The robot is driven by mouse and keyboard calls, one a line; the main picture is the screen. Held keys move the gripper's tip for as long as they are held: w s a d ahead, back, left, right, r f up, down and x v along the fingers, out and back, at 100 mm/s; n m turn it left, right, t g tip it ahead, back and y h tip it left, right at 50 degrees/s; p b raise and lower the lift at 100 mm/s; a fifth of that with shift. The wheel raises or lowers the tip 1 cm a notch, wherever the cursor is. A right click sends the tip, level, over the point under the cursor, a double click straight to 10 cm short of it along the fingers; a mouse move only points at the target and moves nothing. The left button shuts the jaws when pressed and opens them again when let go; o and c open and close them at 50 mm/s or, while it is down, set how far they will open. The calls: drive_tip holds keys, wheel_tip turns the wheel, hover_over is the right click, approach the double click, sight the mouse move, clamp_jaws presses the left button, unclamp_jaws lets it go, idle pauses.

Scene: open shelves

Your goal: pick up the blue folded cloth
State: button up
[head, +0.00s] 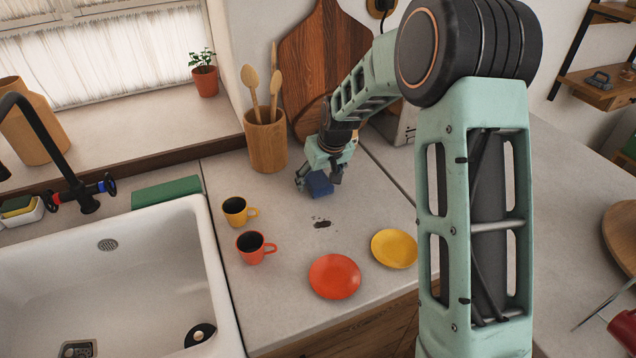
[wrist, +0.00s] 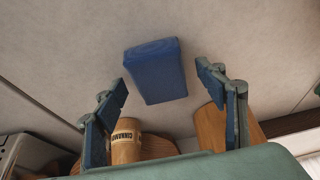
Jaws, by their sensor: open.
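The blue folded cloth (head: 319,184) lies on the countertop toward the back, in front of the wooden cutting board. In the wrist view the cloth (wrist: 156,70) is a dark blue block, just beyond the fingertips and roughly between their lines. My gripper (head: 319,180) is open and empty, pointing down at the cloth. In the wrist view its two fingers (wrist: 160,84) stand wide apart, with the cloth between and ahead of them.
A wooden utensil holder (head: 266,140) stands left of my gripper, near the cutting board (head: 318,60). Yellow (head: 235,212) and red (head: 252,247) mugs, a red plate (head: 335,277) and a yellow plate (head: 394,249) sit nearer the front. The sink (head: 215,270) is at left.

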drive_tip(key=shift+c, duration=0.6)
drive_tip(key=c, duration=1.1)
drive_tip(key=shift+r, duration=0.15)
drive_tip(key=shift+r, duration=0.6)
drive_tip(key=shift+s+d+r+b, duration=0.35)
drive_tip(key=shift+s+r, duration=1.6)
drive_tip(key=shift+s, duration=0.4)
drive_tip(key=shift+s+d+r+b, duration=0.3)
drive_tip(key=shift+s+r+b, duration=0.1)
drive_tip(key=shift+s+r, duration=1.7)
drive_tip(key=shift+s+d+r+b, duration=0.35)
drive_tip(key=shift+s+r, duration=1.4)
drive_tip(key=shift+s, duration=0.8)
